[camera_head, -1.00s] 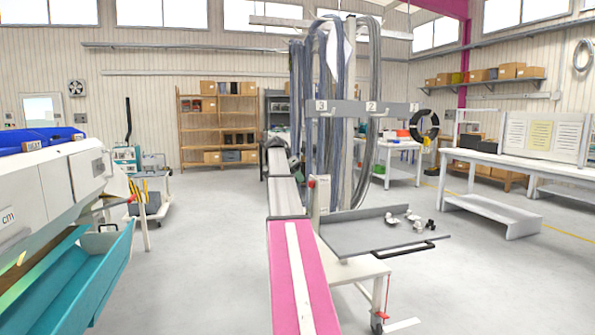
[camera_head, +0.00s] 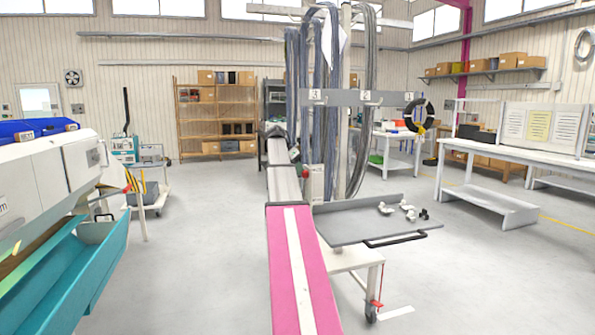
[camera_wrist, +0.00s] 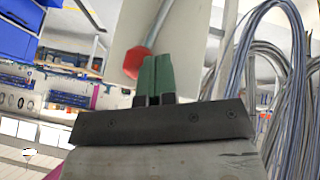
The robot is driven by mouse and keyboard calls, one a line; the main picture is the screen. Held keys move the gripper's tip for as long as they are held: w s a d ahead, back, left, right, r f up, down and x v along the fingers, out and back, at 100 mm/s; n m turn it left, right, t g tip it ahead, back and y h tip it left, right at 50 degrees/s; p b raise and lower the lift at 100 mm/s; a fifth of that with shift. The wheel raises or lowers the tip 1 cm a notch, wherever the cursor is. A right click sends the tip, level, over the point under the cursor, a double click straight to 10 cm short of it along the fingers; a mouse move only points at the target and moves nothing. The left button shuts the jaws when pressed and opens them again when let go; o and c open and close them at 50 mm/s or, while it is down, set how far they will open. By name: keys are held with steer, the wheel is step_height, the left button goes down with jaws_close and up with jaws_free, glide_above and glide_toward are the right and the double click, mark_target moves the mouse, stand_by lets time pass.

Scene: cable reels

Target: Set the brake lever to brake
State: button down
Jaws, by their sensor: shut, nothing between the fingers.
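A lever with a red, many-sided knob (camera_wrist: 136,60) and a grey bar lies against a white panel (camera_wrist: 122,28) in the wrist view. It looks like the brake lever; no brake marking is readable. In the head view a small red spot (camera_head: 306,172) on a pale box at the rack's post appears to be the same knob. My gripper (camera_wrist: 156,58) has green fingers, shut together and empty. In the wrist view its tips appear just right of the knob, partly overlapping the panel; whether they touch the lever I cannot tell. My arm reaches forward beside the box.
Cable bundles (camera_wrist: 285,60) hang close on the right in the wrist view. In the head view a grey tray (camera_head: 345,226) with small parts juts out right of my arm. A red piece (camera_head: 376,303) sits above a caster. Open floor lies between the cart and the right bench (camera_head: 520,145).

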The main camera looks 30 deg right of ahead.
steer(key=s+a+f+m+t+h, duration=0.2)
steer(key=s+f+t, duration=0.5)
steer(key=s, duration=0.6)
steer(key=shift+s+a+f+m+t, duration=0.35)
steer(key=shift+a+f, duration=0.35)
steer(key=shift+f, duration=0.6)
steer(key=shift+s+f, duration=0.1)
